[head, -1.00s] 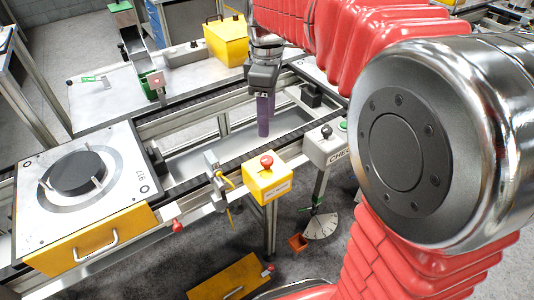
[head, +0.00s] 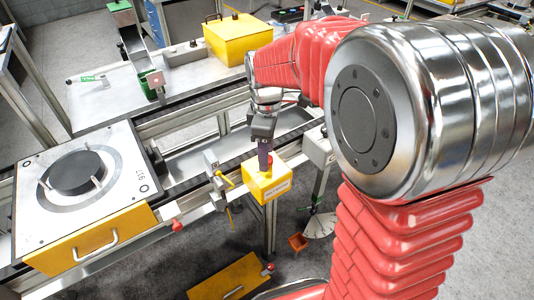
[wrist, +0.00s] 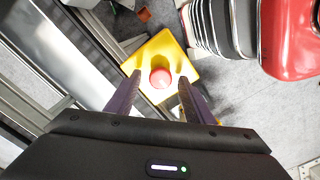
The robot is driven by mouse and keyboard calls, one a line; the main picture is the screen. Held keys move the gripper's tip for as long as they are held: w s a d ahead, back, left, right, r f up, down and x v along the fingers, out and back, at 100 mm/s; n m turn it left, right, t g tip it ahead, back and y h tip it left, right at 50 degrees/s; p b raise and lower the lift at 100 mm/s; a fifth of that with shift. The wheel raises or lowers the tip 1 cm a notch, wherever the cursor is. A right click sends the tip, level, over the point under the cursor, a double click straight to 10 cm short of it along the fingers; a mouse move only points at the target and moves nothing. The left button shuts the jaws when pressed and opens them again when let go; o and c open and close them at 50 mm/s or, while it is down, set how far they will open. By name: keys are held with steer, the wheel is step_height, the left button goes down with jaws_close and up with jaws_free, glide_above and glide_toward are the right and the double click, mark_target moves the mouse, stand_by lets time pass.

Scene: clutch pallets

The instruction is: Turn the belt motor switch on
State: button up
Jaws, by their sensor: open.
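The belt motor switch seems to be the yellow box (head: 267,184) with a red button on the front rail of the conveyor; its front label is too small to read surely. My gripper (head: 264,166) points down over the box and partly hides the button in the head view. In the wrist view the red button (wrist: 160,78) sits on the yellow box top (wrist: 153,53), between the tips of my two purple fingers (wrist: 160,84). The fingers are apart, one on each side of the button. I cannot tell whether they touch it.
A pallet with a black disc (head: 76,173) stands on the conveyor at left. A metal bracket with a yellow cable (head: 215,170) is just left of the box. A grey control box (head: 318,148) is at right, partly behind my arm. A yellow case (head: 238,38) stands behind.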

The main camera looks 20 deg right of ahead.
steer(key=shift+f, duration=0.4)
steer(key=c, duration=0.9)
steer(key=shift+d, duration=0.15)
steer(key=shift+c, duration=0.7)
